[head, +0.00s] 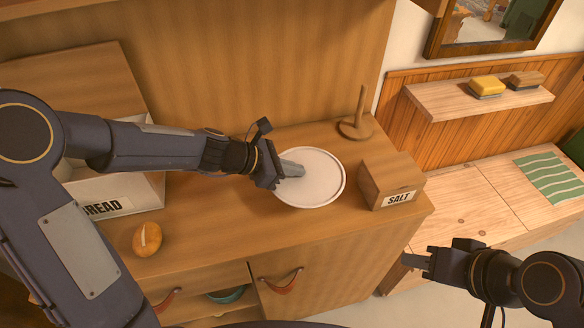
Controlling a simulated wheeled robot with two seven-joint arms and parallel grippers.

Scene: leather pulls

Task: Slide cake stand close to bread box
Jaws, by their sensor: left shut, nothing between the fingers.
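The cake stand (322,180) is a round white plate with a raised rim on the wooden counter, right of centre. Its base is hidden under the plate. The bread box (140,193) is a pale box lettered BREAD at the left of the counter, partly covered by my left arm. My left gripper (297,170) is shut and empty, with its fingertips over the left part of the plate; I cannot tell if they touch it. My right gripper (412,261) is low at the right, off the counter and away from the stand; its finger gap is unclear.
A wooden SALT box (388,182) stands just right of the cake stand, with a wooden upright holder (357,122) behind. A bread roll (147,239) lies near the front edge. The counter between bread box and stand looks clear under my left arm.

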